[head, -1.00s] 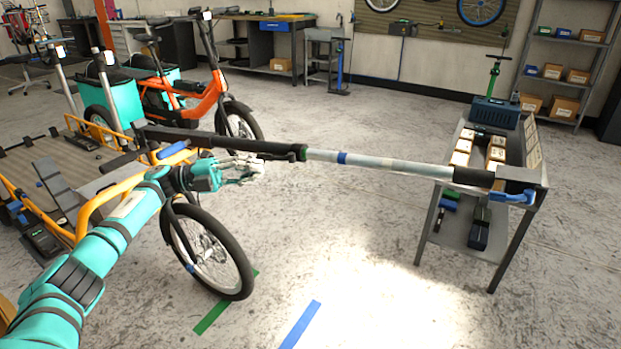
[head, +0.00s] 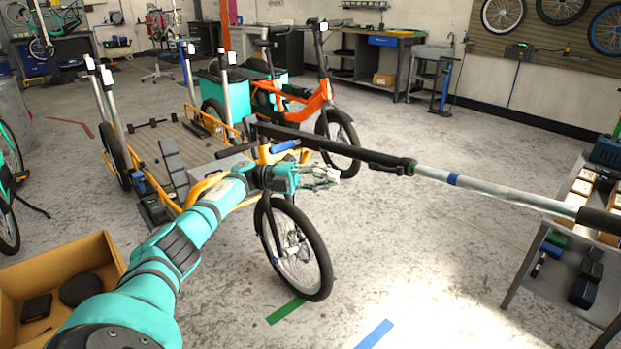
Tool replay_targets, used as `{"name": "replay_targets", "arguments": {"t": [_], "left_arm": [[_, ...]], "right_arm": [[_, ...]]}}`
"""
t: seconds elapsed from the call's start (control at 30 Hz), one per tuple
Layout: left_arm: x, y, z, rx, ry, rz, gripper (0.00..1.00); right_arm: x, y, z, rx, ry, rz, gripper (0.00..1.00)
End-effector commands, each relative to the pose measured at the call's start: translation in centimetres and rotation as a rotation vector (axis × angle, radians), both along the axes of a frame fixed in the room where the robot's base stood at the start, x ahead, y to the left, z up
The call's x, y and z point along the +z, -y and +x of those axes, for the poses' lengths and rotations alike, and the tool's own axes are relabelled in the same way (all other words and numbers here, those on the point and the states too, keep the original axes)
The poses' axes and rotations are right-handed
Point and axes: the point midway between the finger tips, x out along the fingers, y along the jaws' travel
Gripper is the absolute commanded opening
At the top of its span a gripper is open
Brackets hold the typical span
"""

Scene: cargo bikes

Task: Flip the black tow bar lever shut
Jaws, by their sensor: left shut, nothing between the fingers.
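The tow bar (head: 450,180) runs from the front of the yellow cargo bike (head: 215,187) to the bench at the right. Its left part is a black sleeve (head: 335,147), and its right part is grey with a blue band. A black clamp piece (head: 405,167) sits where the two parts meet; it looks like the lever, but I cannot tell its exact angle. My left gripper (head: 335,179) is shut and empty, just below the black sleeve in the picture and left of the clamp. My right gripper is not in view.
The bike's front wheel (head: 293,250) stands below my left gripper. A cardboard box (head: 62,268) with dark items is at the lower left. A bench (head: 545,285) with small boxes stands at the right. The floor between bike and bench is clear.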

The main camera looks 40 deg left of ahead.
Motion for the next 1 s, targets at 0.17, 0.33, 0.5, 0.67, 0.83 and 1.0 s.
{"name": "replay_targets", "arguments": {"t": [0.17,0.33,0.5,0.67,0.83,1.0], "left_arm": [[-0.4,-2.6,-0.3,0.004,0.003,-0.002,0.0],[-0.6,-4.0,-0.5,0.002,0.001,0.001,0.0],[-0.6,-4.5,-0.7,0.0,0.0,-0.001,0.0],[-0.6,-4.6,-0.7,0.0,0.0,-0.001,0.0],[-0.6,-4.6,-0.7,0.0,0.0,0.0,0.0],[-0.6,-4.6,-0.7,0.0,0.0,0.0,0.0]], "right_arm": [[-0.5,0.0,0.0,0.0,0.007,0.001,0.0],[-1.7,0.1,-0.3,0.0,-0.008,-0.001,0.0],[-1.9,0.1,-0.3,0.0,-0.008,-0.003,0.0],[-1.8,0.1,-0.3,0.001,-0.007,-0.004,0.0],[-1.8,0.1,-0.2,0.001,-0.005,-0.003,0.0],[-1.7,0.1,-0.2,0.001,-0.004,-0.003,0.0]]}}
